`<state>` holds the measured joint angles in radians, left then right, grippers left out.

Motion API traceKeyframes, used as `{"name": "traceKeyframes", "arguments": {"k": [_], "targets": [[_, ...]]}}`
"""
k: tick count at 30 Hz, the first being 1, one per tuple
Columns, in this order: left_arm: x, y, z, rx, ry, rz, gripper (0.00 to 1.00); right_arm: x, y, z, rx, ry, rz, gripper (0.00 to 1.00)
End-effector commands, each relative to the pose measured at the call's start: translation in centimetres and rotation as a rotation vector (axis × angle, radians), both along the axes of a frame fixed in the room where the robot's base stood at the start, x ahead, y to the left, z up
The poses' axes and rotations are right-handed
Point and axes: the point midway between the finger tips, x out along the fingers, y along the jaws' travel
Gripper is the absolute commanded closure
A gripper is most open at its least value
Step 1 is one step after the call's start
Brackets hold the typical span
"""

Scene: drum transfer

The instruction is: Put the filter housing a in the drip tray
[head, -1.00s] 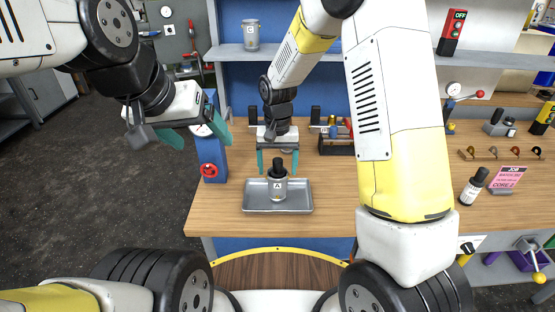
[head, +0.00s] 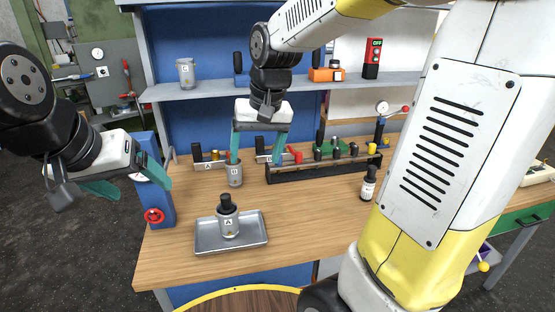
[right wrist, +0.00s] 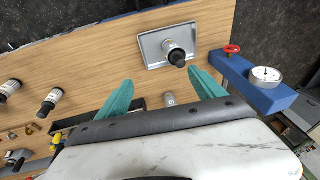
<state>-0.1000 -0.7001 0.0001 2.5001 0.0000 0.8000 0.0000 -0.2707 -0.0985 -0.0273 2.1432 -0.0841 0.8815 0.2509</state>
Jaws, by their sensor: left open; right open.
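Filter housing A (head: 228,222), a grey can with a black top and an "A" label, stands upright in the grey drip tray (head: 202,241) on the bench. The right wrist view also shows the housing (right wrist: 174,48) inside the tray (right wrist: 148,50). My right gripper (head: 256,158) is open and empty, pointing down behind and to the right of the tray, apart from the housing. In the right wrist view its fingers (right wrist: 162,80) are spread. My left gripper (head: 138,188) is open and empty, left of the tray beside the blue post.
A grey can labelled B (head: 235,174) stands behind the tray, close to my right gripper's left finger. A blue post with a red valve wheel (head: 154,216) is left of the tray. A dark tool rack (head: 310,171) and a bottle (head: 368,185) are to the right. Bench front right is clear.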

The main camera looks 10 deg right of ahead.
Motion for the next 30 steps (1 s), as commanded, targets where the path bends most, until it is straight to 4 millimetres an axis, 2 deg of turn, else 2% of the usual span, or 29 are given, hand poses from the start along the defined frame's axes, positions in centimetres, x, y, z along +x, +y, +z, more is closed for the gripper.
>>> {"name": "traceKeyframes", "arguments": {"k": [1,6,9,12,18,30], "targets": [[0.0,0.0,0.0,0.000,0.000,0.000,0.20,-1.7,-1.2,1.2,0.016,-0.045,-0.004,0.21],[0.0,0.0,0.0,0.000,0.000,0.000,0.20,-7.0,-3.9,3.1,0.041,-0.176,0.003,0.21],[0.0,0.0,0.0,0.000,0.000,0.000,0.20,-9.5,-4.9,3.5,0.043,-0.240,0.008,0.21],[0.0,0.0,0.0,0.000,0.000,0.000,0.20,-11.1,-5.4,3.5,0.042,-0.287,0.010,0.21],[0.0,0.0,0.0,0.000,0.000,0.000,0.20,-12.4,-5.7,3.3,0.038,-0.321,0.015,0.21],[0.0,0.0,0.0,0.000,0.000,0.000,0.20,-12.4,-5.7,3.3,0.039,-0.321,0.015,0.21]]}}
